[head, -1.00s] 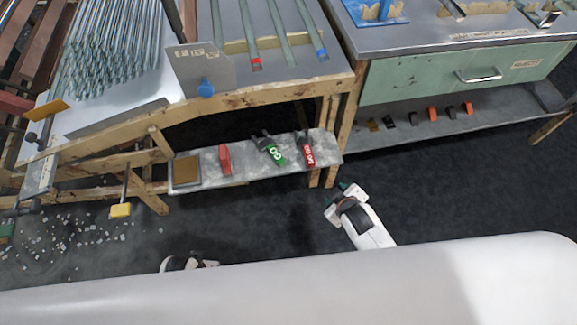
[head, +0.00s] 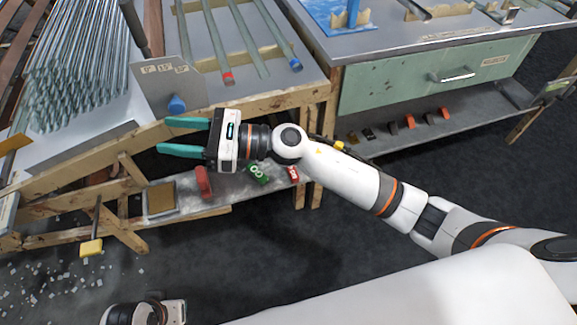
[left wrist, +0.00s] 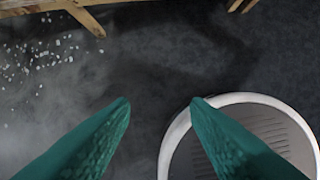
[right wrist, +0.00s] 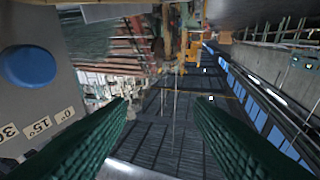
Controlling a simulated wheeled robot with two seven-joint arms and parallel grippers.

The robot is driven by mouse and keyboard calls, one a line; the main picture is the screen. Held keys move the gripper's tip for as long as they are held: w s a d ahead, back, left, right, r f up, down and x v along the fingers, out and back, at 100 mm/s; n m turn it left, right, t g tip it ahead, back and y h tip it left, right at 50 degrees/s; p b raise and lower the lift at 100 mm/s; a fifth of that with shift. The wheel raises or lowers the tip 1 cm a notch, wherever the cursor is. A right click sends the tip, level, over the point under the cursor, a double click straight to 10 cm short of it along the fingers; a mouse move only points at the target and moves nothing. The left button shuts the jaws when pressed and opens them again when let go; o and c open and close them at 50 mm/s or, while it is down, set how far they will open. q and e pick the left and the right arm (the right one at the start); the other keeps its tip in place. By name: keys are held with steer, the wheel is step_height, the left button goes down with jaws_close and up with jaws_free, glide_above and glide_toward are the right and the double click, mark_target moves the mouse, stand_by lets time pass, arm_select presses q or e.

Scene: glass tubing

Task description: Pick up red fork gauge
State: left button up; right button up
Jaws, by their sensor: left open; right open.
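The red fork gauge (head: 294,174) lies on the low shelf under the workbench, at the shelf's right end. Its prong end is hidden behind my right arm. A green fork gauge (head: 258,172) lies just left of it, also partly covered. My right gripper (head: 165,137) is open and empty, above and left of both gauges, pointing left in front of the bench edge. Its spread fingers also show in the right wrist view (right wrist: 161,103), with no gauge between them. My left gripper (left wrist: 160,101) is open and empty over the dark floor.
The low shelf (head: 222,197) also bears a red block-like item (head: 204,182) and a brown pad (head: 160,199). The workbench (head: 270,103) with glass tubes overhangs it. A blue knob (head: 177,104) stands near my right gripper. A green-drawer cabinet (head: 405,80) is at right.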

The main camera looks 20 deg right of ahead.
steer(key=d+f+n+g+h, duration=0.3)
steer(key=f+n+h, duration=0.25)
steer(key=n, duration=0.25)
steer(key=d+f+n+g+h, duration=0.35)
steer(key=f+n+h, duration=0.2)
steer(key=n, duration=0.25)
steer(key=w+d+f+n+t+h+b, duration=0.1)
steer(key=w+d+n+h, duration=0.25)
steer(key=d, duration=0.35)
steer(key=w+d+n+h, duration=0.2)
steer(key=d+h, duration=0.3)
steer(key=d, duration=0.3)
steer(key=f, duration=0.2)
steer(key=f+b, duration=0.1)
steer(key=f, duration=0.3)
steer(key=shift+d, duration=0.3)
steer(key=shift+a+f, duration=0.1)
steer(key=shift+f, duration=0.6)
step_height(320, 180, down, 5)
steer(key=shift+w+r+b, duration=0.15)
steer(key=shift+r+b, duration=0.05)
steer(key=shift+b, duration=0.4)
arm_select(q)
steer(key=v, duration=0.4)
steer(key=shift+s+f, duration=0.1)
steer(key=shift+s, duration=0.1)
arm_select(e)
steer(key=shift+c, duration=0.4)
